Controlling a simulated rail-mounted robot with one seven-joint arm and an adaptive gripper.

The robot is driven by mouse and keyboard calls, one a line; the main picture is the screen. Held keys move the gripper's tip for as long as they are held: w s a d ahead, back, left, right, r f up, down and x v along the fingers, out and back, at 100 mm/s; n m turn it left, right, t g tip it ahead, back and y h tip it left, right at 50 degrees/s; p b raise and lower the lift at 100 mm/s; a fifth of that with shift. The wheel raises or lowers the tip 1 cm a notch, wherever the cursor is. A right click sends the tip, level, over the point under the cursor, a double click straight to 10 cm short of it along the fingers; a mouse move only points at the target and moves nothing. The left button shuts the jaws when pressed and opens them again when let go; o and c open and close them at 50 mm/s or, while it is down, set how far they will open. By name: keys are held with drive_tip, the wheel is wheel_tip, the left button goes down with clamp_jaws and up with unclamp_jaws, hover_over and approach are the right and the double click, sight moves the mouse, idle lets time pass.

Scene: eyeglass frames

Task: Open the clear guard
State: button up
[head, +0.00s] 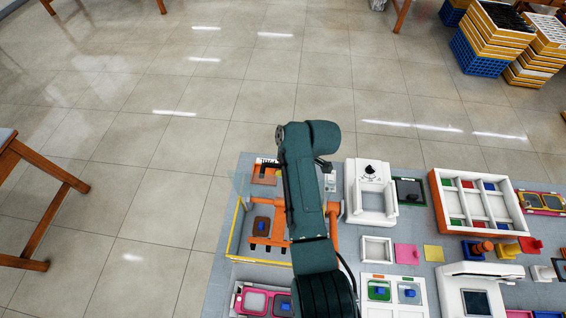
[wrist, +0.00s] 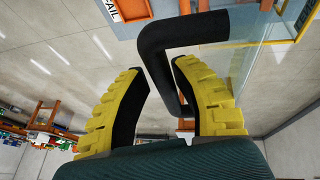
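The clear guard (head: 238,190) is a see-through panel at the left edge of the table, beside a yellow-edged frame. In the wrist view its clear panel (wrist: 262,65) is at the right, with a black bent handle (wrist: 205,32) in front of it. My gripper (wrist: 157,70) has yellow fingers with black pads. The fingers are apart, and one leg of the handle shows in the gap between their tips. I cannot tell whether the pads touch it.
A white machine (head: 370,195) and a sectioned tray (head: 436,206) stand to the right. Open floor lies beyond the table's left and far edges.

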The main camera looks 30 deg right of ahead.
drive_tip(key=shift+r, duration=0.15)
drive_tip(key=shift+d+r, duration=0.15)
drive_tip(key=shift+r, duration=0.2)
drive_tip(key=v, duration=1.1)
drive_tip(key=shift+s, duration=0.2)
